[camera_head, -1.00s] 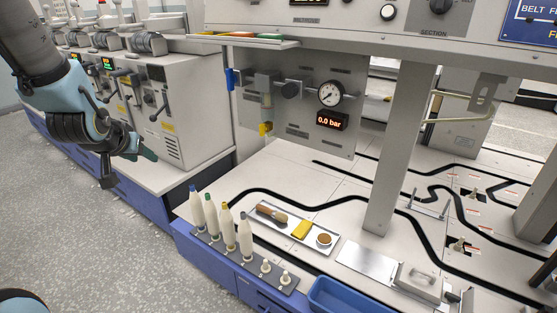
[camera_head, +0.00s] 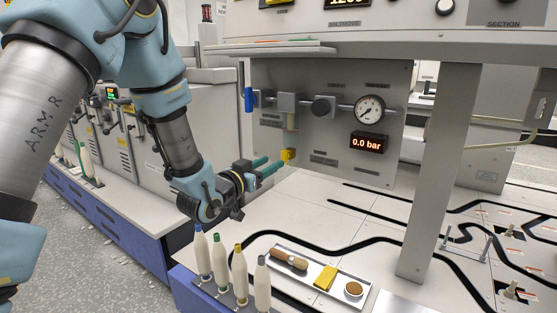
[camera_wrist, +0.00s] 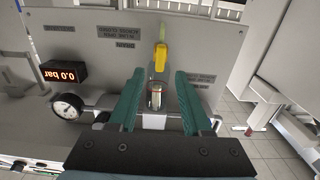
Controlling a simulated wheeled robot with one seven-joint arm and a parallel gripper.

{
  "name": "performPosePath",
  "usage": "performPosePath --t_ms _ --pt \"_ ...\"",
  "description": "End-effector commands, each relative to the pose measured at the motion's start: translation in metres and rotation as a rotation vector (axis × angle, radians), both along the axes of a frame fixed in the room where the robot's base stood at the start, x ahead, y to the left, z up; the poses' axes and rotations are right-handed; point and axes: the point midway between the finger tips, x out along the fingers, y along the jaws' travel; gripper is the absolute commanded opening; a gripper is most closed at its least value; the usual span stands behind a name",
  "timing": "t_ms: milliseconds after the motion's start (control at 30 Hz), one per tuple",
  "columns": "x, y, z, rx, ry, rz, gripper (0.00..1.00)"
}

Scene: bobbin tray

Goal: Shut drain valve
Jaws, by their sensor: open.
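The drain valve's yellow handle (camera_head: 289,154) sits at the lower left of the grey panel, below the filter unit. In the wrist view the yellow handle (camera_wrist: 161,54) lies lengthwise up the picture, in line with its short pipe, beside an upside-down drain label. My gripper (camera_head: 275,166) is open and empty, its green fingers pointing at the valve from the left. In the wrist view my gripper (camera_wrist: 160,80) has the handle just beyond its fingertips, roughly centred between them. A small metal cylinder (camera_wrist: 155,96) shows between the fingers; I cannot tell how far behind them it is.
The panel (camera_head: 332,168) carries a blue lever (camera_head: 248,99), a dark knob (camera_head: 322,107), a round gauge (camera_head: 369,109) and a 0.0 bar display (camera_head: 368,143). Several bobbins (camera_head: 240,270) stand below my gripper. A tray (camera_head: 312,278) lies on the bench.

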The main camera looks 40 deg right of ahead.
Motion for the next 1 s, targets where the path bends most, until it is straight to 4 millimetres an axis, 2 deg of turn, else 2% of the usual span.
performPosePath --t_ms 100,300,700,1000 --pt "0.005 -0.021 0.0 -0.001 -0.001 -0.002 0.49" --pt "0.012 -0.042 0.0 0.0 0.0 0.001 0.49" --pt "0.013 -0.048 0.0 0.001 0.0 0.002 0.48" --pt "0.013 -0.048 0.0 0.001 0.0 0.002 0.14"
